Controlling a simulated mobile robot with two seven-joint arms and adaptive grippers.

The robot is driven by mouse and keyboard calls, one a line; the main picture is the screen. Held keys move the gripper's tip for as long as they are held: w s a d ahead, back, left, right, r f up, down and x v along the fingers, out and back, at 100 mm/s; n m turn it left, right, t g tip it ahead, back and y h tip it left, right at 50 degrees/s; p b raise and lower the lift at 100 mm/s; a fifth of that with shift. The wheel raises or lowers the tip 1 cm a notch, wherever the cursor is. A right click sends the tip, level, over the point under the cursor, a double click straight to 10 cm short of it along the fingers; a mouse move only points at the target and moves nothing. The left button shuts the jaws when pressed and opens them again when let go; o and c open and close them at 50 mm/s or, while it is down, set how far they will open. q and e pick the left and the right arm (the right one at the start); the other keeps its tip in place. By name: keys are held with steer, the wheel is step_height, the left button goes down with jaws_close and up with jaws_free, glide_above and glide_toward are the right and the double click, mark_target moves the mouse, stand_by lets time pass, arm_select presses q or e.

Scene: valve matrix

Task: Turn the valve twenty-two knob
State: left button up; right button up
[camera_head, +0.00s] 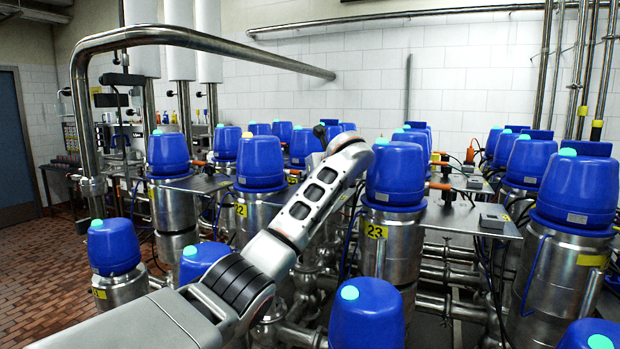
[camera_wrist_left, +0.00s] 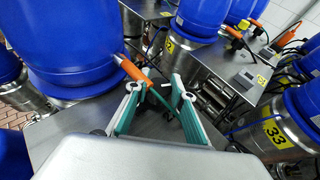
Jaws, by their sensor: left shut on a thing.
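The valve whose partly readable yellow label looks like 22 has a blue cap (camera_head: 261,161) with an orange-yellow top, left of my left arm in the head view. In the wrist view, a large blue cap (camera_wrist_left: 75,45), likely the same valve, stands to the left. An orange knob (camera_wrist_left: 131,69) sticks out from its side and slants toward my fingers. My left gripper (camera_wrist_left: 156,92) has its green-padded fingers on either side of the knob's thin end and is shut on it. The exact contact is hard to see. The left fingers are hidden in the head view.
Valve 23 (camera_head: 395,174) stands right of my arm. Several more blue-capped valves surround it. A metal plate (camera_head: 465,208) with a grey box lies to the right. Valve 33's label (camera_wrist_left: 273,132) shows at the right. A bent steel pipe (camera_head: 200,38) crosses the upper left.

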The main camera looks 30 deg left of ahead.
arm_select(q)
steer(key=m+t+h, duration=0.1)
steer(key=m+h, duration=0.1)
steer(key=m+t+h, duration=0.2)
steer(key=m+h, duration=0.1)
steer(key=shift+a+t, duration=0.15)
steer(key=shift+t, duration=0.15)
steer(key=m+t+h, duration=0.1)
steer(key=m+h, duration=0.4)
steer(key=shift+h, duration=0.5)
steer(key=o, duration=1.1)
steer(key=v, duration=1.1)
steer(key=shift+r, duration=0.1)
steer(key=shift+s+r, duration=0.15)
steer(key=shift+s, duration=0.3)
